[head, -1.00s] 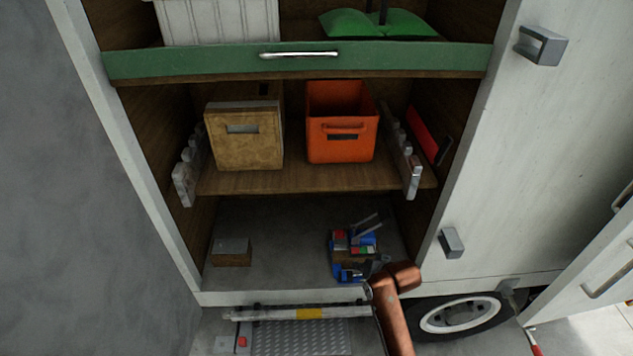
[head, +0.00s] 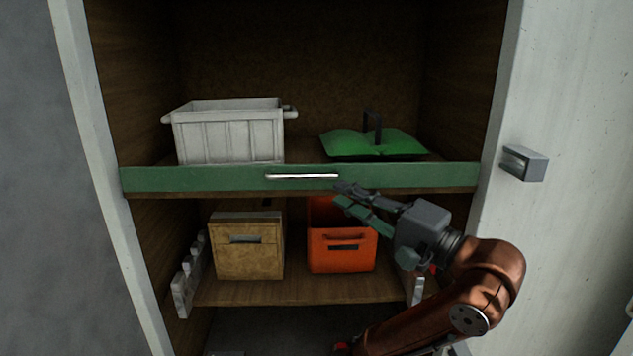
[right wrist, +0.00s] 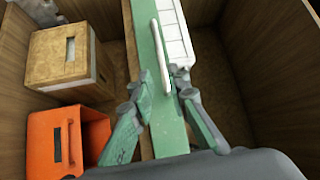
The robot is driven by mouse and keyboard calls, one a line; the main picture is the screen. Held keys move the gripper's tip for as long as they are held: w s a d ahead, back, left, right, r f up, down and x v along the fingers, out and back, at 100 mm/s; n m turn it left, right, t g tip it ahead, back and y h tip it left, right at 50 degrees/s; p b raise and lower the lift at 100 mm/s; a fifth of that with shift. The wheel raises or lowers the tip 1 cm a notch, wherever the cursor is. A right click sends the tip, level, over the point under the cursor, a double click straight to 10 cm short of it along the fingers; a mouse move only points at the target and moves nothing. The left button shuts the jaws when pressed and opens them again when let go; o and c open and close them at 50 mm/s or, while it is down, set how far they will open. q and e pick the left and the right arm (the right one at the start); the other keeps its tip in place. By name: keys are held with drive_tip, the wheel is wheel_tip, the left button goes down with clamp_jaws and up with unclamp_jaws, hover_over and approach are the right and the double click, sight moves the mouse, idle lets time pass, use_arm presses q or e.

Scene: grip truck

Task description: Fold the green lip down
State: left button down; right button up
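The green lip (head: 410,178) stands upright along the front edge of the upper shelf. A silver bar handle (head: 302,176) runs across its middle. My right gripper (head: 345,193) is open, just in front of the lip near the handle's right end. In the right wrist view my right gripper (right wrist: 168,92) has its green-padded fingers apart. The near end of the handle (right wrist: 165,80) shows between the fingertips, with the green lip (right wrist: 172,138) behind. I cannot tell whether a finger touches the lip. My left gripper is not in view.
A white crate (head: 228,138) and a green cushion-like item (head: 372,145) sit on the shelf behind the lip. A wooden box (head: 246,262) and an orange bin (head: 341,256) stand below. A white door (head: 565,100) is at right.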

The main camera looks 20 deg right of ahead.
sight(312, 179)
drive_tip(key=x, duration=0.5)
drive_tip(key=shift+a+r, duration=0.2)
drive_tip(key=shift+a, duration=0.1)
drive_tip(key=shift+x, duration=0.85)
drive_tip(key=shift+w+a+p, duration=0.1)
drive_tip(key=shift+w+p, duration=0.2)
drive_tip(key=shift+w, duration=0.15)
drive_tip(key=shift+c, duration=0.3)
clamp_jaws()
